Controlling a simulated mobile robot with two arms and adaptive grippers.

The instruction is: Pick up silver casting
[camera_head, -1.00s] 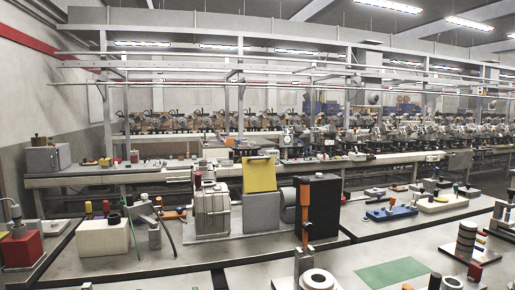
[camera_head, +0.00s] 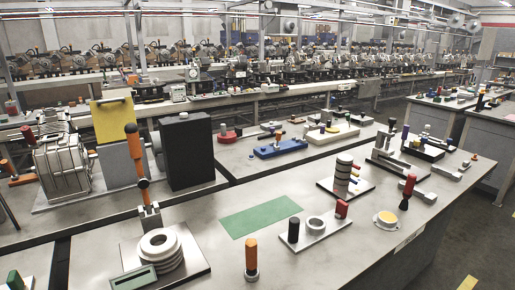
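A silver, ribbed, block-shaped casting (camera_head: 62,167) stands upright on a grey base plate at the left in the head view. It looks like the silver casting. A red-topped part stands at its upper left, and a yellow panel (camera_head: 112,120) on a grey block is just to its right. Neither of my grippers shows in the head view, so their state and distance from the casting cannot be seen.
A black box (camera_head: 186,150) and an orange-handled lever (camera_head: 137,155) stand right of the casting. On the front table are silver rings (camera_head: 160,250), an orange-topped peg (camera_head: 251,258) and a green mat (camera_head: 260,215). Bare tabletop lies around the mat. An aisle runs at the right.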

